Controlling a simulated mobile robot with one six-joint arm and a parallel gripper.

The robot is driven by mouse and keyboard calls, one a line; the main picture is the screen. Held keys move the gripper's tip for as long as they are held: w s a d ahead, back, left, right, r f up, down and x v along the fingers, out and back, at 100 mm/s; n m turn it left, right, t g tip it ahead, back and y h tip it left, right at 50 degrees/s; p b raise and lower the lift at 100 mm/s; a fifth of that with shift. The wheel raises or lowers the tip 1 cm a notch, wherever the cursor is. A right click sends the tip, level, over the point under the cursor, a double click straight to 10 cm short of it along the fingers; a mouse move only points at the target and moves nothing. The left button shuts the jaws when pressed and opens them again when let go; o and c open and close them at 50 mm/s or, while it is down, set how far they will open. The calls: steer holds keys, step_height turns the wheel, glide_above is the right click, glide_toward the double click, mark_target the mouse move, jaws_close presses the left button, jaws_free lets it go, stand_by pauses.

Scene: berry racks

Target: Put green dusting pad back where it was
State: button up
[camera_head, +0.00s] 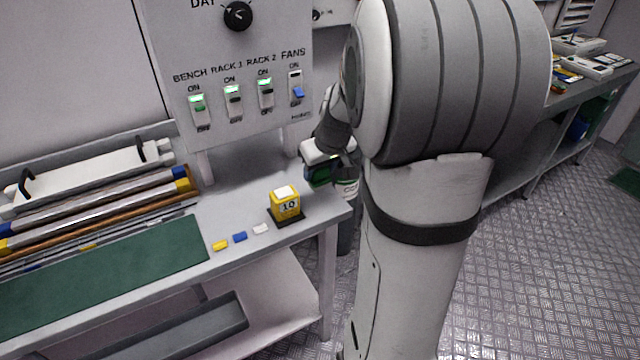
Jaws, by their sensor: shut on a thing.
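My gripper (330,168) is at the right end of the bench, beyond the yellow block, and is partly hidden behind my own arm. It is shut on a dark green thing (318,178), which looks like the green dusting pad. Only a small part of it shows, so its shape and its tilt are hard to tell. A pale, round-sided thing with a green mark (348,188) shows right beside it at the bench's end. I cannot tell whether the two touch, or whether the held thing rests on the bench.
A yellow block marked 10 (286,204) stands on the bench (235,187), near small yellow, blue and white pieces. A green mat (110,278) and several rods lie to the left. The switch panel (235,75) rises behind. Another laden bench stands far right.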

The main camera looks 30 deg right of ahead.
mark_target(323, 178)
step_height(323, 178, down, 4)
steer(key=shift+s+d+f, duration=0.1)
steer(key=shift+s, duration=0.05)
steer(key=shift+c, duration=0.4)
steer(key=o, duration=1)
steer(key=shift+c, duration=0.2)
steer(key=v, duration=1.2)
steer(key=s+a+f+g, duration=0.2)
steer(key=s+a+f, duration=0.1)
steer(key=s+a, duration=1.1)
steer(key=shift+a+f+p, duration=0.2)
steer(key=shift+a+p, duration=0.15)
steer(key=shift+a, duration=0.05)
